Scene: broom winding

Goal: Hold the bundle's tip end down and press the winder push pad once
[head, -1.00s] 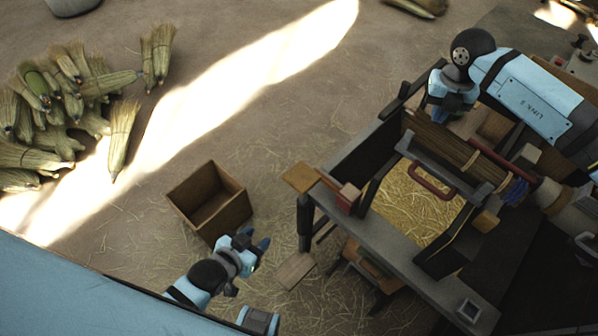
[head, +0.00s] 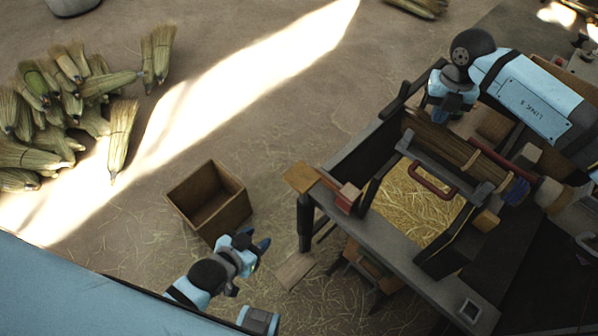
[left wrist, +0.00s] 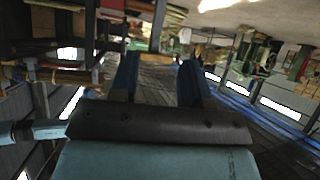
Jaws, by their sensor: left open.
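The brown broom bundle (head: 446,143) lies slantwise in the winder, with blue twine (head: 516,190) near its lower right end. My right gripper (head: 454,108) is above the bundle's upper left end and partly covers it; I cannot tell whether it touches or how its fingers stand. My left gripper (head: 258,243) is open and empty, low at the left of the bench and apart from it. In the left wrist view its two blue fingers (left wrist: 160,70) stand apart. A wooden pad (head: 302,177) juts from the bench's left corner; I cannot tell whether it is the push pad.
An open wooden box (head: 209,200) stands on the floor just beyond my left gripper. A flat board (head: 294,270) lies low beside the bench leg. The grey bench frame (head: 395,243) surrounds a straw tray (head: 418,205).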

